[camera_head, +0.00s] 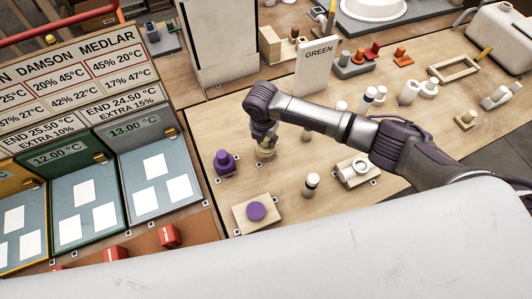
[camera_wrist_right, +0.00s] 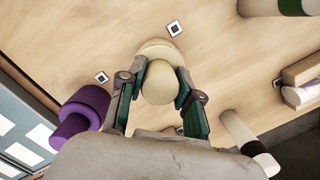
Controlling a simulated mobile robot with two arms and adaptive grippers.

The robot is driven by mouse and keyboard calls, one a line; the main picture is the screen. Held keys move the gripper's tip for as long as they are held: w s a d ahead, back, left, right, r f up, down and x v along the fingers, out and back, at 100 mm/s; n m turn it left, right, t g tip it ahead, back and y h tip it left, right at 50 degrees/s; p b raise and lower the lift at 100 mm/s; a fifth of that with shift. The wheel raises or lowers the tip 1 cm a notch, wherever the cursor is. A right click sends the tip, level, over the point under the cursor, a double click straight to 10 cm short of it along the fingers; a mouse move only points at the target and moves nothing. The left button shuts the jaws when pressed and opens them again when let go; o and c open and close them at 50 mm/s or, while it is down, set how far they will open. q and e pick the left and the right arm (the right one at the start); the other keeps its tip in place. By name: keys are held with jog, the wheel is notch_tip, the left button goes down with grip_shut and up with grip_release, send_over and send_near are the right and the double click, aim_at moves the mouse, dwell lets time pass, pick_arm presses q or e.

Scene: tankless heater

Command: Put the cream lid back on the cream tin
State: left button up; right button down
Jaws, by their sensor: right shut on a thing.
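My right gripper (camera_head: 264,138) points down over the wooden table. In the right wrist view, its two fingers (camera_wrist_right: 160,92) are shut on a rounded cream piece (camera_wrist_right: 158,84). A wider cream round part (camera_wrist_right: 157,49) shows just beyond it. These look like the cream lid and the cream tin, but I cannot tell where one ends or whether they touch. In the head view, a cream part (camera_head: 267,154) shows under the gripper, mostly hidden by it. My left gripper is not in view.
A purple tin (camera_head: 224,163) stands close left of the gripper. A purple disc (camera_head: 256,211) lies on a wooden block (camera_head: 241,222) in front. The GREEN sign (camera_head: 318,66) stands behind.

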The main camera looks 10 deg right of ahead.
jog(key=shift+f, duration=0.15)
jog(key=c, duration=0.7)
grip_release()
jog(key=r, duration=0.8)
jog(key=s+a+r, duration=0.1)
jog(key=r, duration=0.3)
jog(key=shift+s+f, duration=0.1)
jog(key=shift+s, duration=0.05)
